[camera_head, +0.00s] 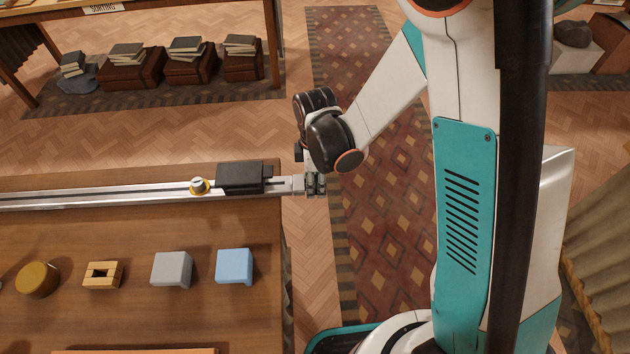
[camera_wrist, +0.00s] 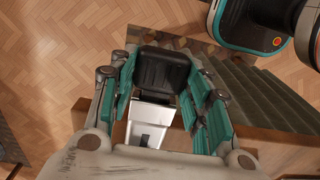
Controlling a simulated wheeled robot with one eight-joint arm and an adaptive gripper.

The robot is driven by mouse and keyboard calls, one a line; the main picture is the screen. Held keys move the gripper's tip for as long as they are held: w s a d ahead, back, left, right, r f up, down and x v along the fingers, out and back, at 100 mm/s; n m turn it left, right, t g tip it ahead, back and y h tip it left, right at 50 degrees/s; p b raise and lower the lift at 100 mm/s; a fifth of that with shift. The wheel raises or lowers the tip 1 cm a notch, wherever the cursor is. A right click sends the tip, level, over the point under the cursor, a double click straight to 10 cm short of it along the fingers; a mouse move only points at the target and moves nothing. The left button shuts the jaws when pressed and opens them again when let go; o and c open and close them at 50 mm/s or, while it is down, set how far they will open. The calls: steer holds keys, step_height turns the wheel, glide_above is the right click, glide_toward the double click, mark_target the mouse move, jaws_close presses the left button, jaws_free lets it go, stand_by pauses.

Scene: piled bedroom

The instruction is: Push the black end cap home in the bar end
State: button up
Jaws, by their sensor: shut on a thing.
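The silver bar (camera_head: 130,190) lies along the far side of the wooden table, its right end (camera_head: 291,185) at the table edge. The bar end also shows in the wrist view (camera_wrist: 150,118). The black end cap (camera_wrist: 162,70) is between my teal fingers in the wrist view, in line with the bar end. The cap meets or nearly meets the bar; I cannot tell how deep it sits. My gripper (camera_head: 316,184) points down beyond the table's right edge, shut on the cap. In the wrist view the gripper (camera_wrist: 158,85) partly hides the cap's sides.
A black block (camera_head: 240,177) and a small yellow-and-white knob (camera_head: 199,186) sit on the bar. A blue block (camera_head: 234,267), a grey block (camera_head: 171,270), a wooden frame (camera_head: 103,275) and a round yellow piece (camera_head: 37,279) lie nearer on the table (camera_head: 150,235).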

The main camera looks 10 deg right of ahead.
step_height(320, 180, up, 20)
steer(key=p, duration=0.6)
steer(key=shift+f+p, duration=0.1)
steer(key=shift+p, duration=0.2)
steer(key=shift+c, duration=0.3)
steer(key=shift+s, duration=0.1)
steer(key=shift+d, duration=3.75)
step_height(320, 180, down, 20)
steer(key=b, duration=1.2)
steer(key=shift+d+r+h+b, duration=0.2)
steer(key=shift+h+b, duration=0.1)
steer(key=shift+b, duration=0.1)
steer(key=shift+a, duration=2.85)
steer(key=shift+a, duration=0.75)
